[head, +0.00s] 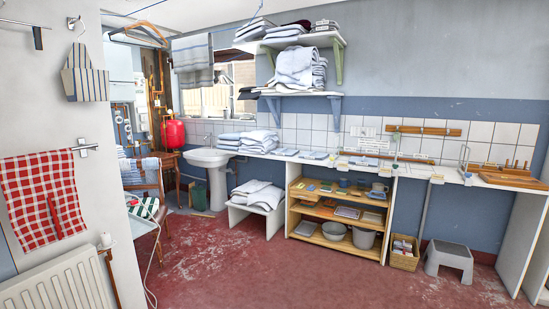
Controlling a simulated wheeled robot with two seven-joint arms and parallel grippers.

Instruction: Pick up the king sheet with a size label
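No size label can be read at this distance, so I cannot tell which folded linen is the king sheet. White folded linens (259,140) lie in a pile on the left end of the counter. More are stacked on the lower wall shelf (297,66) and on the upper wall shelf (285,31). Another pale folded pile (258,194) lies on a low white bench under the counter. Neither of my grippers is in view.
The red floor (240,265) is open in front. A wooden shelf unit (337,213) with bowls and a grey step stool (449,260) stand under the counter. A white sink (209,158) is left of the linens. A radiator (60,285) and chair (150,190) flank the left.

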